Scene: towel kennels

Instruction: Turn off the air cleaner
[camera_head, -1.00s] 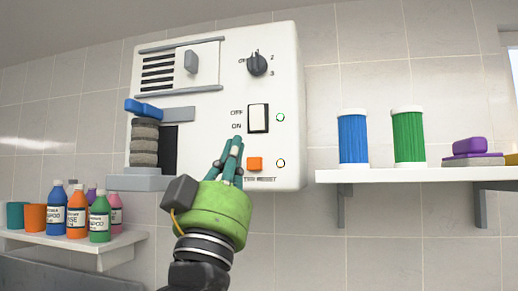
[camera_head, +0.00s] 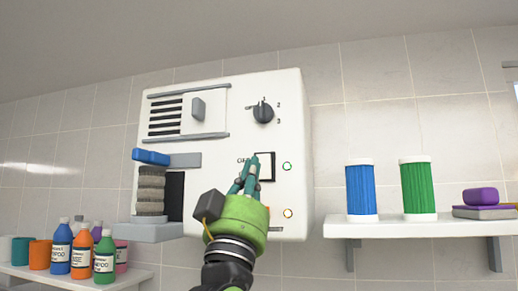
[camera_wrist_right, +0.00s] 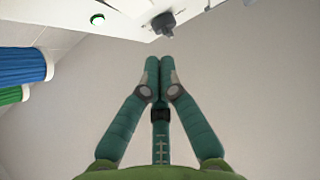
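The air cleaner (camera_head: 215,155) is a white box on the tiled wall. Its white rocker switch (camera_head: 266,165) in a black frame is partly hidden by my right gripper (camera_head: 252,166). The right fingers are together and empty, with their tips at the switch's left side; whether they touch it I cannot tell. The OFF label is partly covered and the ON label is hidden. In the right wrist view the shut fingers (camera_wrist_right: 160,68) point toward the white panel and its dark knob (camera_wrist_right: 163,22). The left gripper is out of view.
A dark dial (camera_head: 263,112) sits above the switch. Grey stacked rolls (camera_head: 151,190) stand at the left. The right shelf (camera_head: 420,226) holds blue and green canisters; bottles stand lower left.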

